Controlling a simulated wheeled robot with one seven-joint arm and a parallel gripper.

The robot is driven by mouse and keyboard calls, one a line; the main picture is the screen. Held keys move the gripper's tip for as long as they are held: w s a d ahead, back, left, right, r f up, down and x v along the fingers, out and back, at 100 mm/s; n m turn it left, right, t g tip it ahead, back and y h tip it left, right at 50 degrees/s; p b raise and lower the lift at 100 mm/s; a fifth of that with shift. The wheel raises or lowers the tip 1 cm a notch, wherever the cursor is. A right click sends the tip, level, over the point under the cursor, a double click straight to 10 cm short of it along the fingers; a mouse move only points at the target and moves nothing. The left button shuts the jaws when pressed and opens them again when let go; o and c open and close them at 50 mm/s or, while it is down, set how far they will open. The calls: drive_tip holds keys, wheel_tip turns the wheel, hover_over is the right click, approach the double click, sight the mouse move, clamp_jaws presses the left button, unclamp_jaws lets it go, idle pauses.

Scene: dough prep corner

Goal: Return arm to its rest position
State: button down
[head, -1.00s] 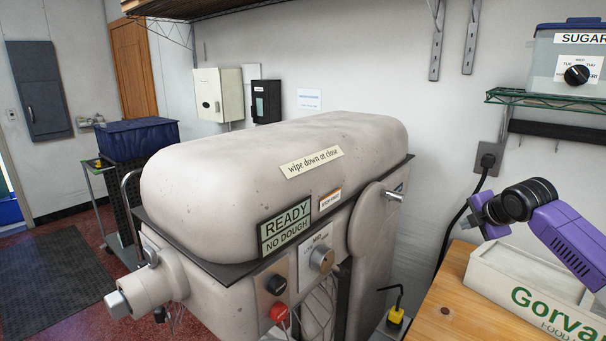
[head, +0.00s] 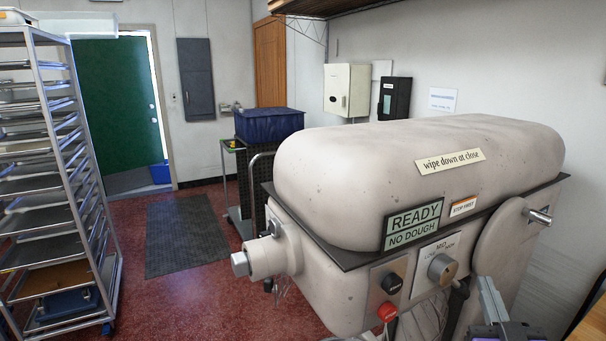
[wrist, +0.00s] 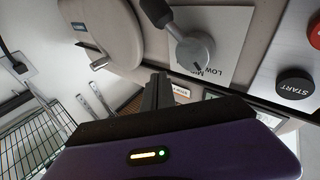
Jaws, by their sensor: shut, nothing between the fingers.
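My gripper (wrist: 158,82) is shut and empty, its dark fingers together above its purple body in the wrist view. In the head view a grey and purple part of my arm shows at the bottom right edge, in front of the mixer. The big cream mixer (head: 400,170) fills the right half of the head view, with a sign reading READY, NO DOUGH (head: 413,226). In the wrist view the mixer's speed knob (wrist: 194,54) and black START button (wrist: 294,88) appear upside down, close beyond the fingers.
A tall metal tray rack (head: 85,200) stands at the left. A blue bin (head: 270,123) on a cart stands behind the mixer. Red floor with a dark mat (head: 186,235) lies open toward the green door (head: 118,105). A wire shelf (wrist: 40,140) shows in the wrist view.

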drive_tip(key=s+a+f+g+y+b, duration=0.1)
drive_tip(key=s+a+f, duration=0.4)
drive_tip(key=s, duration=0.8)
drive_tip(key=s+a+f+n+g+y+b, duration=0.1)
drive_tip(key=s+a+f, duration=0.5)
drive_tip(key=s, duration=0.7)
drive_tip(key=s+a+f+n+g+y+b, duration=0.1)
drive_tip(key=s+a+f+g+y, duration=0.2)
drive_tip(key=s, duration=1)
drive_tip(key=a+f, duration=0.2)
drive_tip(key=a, duration=0.1)
drive_tip(key=shift+s+a+f+y, duration=0.15)
drive_tip(key=shift+a+f+y, duration=0.05)
drive_tip(key=shift+f+y, duration=0.15)
